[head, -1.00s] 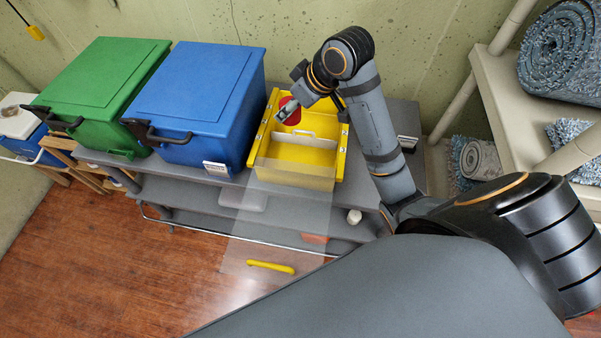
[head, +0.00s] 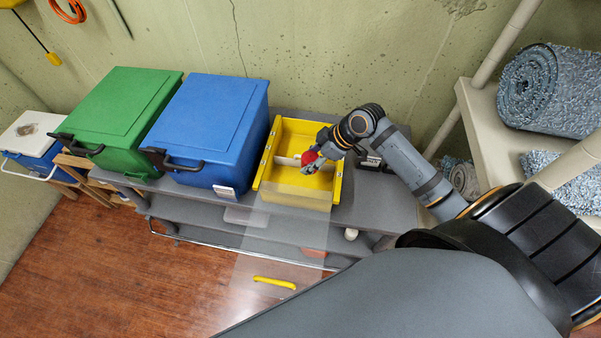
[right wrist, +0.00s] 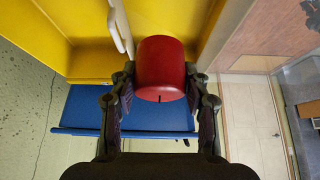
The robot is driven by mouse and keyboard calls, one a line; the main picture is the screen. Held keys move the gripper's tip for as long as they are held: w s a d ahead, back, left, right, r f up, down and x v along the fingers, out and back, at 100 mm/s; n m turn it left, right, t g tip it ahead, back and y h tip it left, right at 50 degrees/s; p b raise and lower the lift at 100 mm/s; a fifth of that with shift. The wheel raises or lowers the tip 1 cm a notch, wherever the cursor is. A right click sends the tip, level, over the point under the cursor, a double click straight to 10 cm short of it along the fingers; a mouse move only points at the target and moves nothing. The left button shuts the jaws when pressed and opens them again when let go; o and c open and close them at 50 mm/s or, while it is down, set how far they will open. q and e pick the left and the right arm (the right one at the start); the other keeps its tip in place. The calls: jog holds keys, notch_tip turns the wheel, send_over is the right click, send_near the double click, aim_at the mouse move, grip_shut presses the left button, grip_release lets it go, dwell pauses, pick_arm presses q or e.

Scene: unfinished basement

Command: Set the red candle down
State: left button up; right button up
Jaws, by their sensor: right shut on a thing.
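The red candle (head: 309,163) is held by my right gripper (head: 313,157), which is shut on it. In the head view it appears over the right half of the yellow box (head: 264,172), near the white divider (head: 288,161). The right wrist view shows the candle (right wrist: 160,65) between both fingers, its dark wick toward the camera, with yellow box walls (right wrist: 88,62) around and beyond it. I cannot tell its exact height over the box floor. My left gripper is not in view.
The box's clear lid hangs open at the front, with a yellow handle (head: 274,283). A blue bin (head: 212,115) and a green bin (head: 125,110) stand to the left on the grey shelf unit (head: 380,205). A rolled rug (head: 560,88) lies on the right shelf.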

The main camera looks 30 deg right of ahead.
jog(key=b, duration=1.1)
send_near(302, 184)
jog(key=x, duration=0.5)
jog(key=shift+w+f, duration=0.1)
jog(key=shift+p, duration=0.35)
jog(key=o, duration=0.9)
jog(key=shift+r, duration=0.4)
jog(key=p+v, duration=1.1)
jog(key=p, duration=0.5)
jog(key=shift+d+r, duration=0.1)
jog(key=shift+r, duration=0.2)
